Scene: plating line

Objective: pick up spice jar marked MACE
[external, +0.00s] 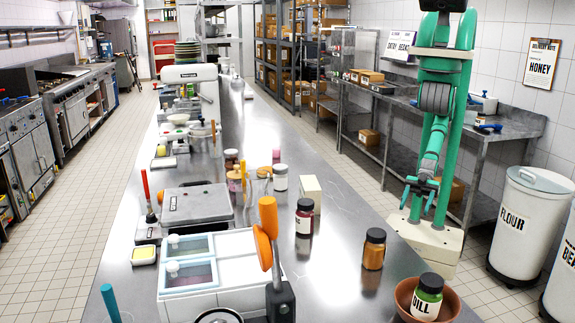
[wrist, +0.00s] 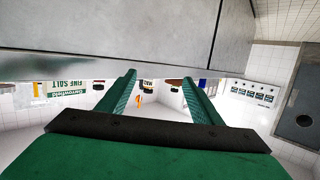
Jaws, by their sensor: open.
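I cannot read MACE on any jar, so I cannot tell which one it is. A dark-capped jar with dark red contents (external: 304,217) stands upright on the steel counter (external: 335,285). An amber jar (external: 373,250) stands nearer, with no readable label. A green jar marked DILL (external: 428,298) sits in a brown bowl (external: 452,308) at the counter's near right. More jars (external: 280,178) stand farther back, their labels too small to read. My gripper (external: 418,203) is to the right of the counter, apart from the jars. In the wrist view its green fingers (wrist: 158,92) are apart, with nothing between them.
A cream box (external: 310,190) stands behind the dark red jar. A white lidded container (external: 215,270) and an orange-handled tool (external: 268,230) stand to the left. A FLOUR bin (external: 530,215) is on the floor at right. Counter around the amber jar is clear.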

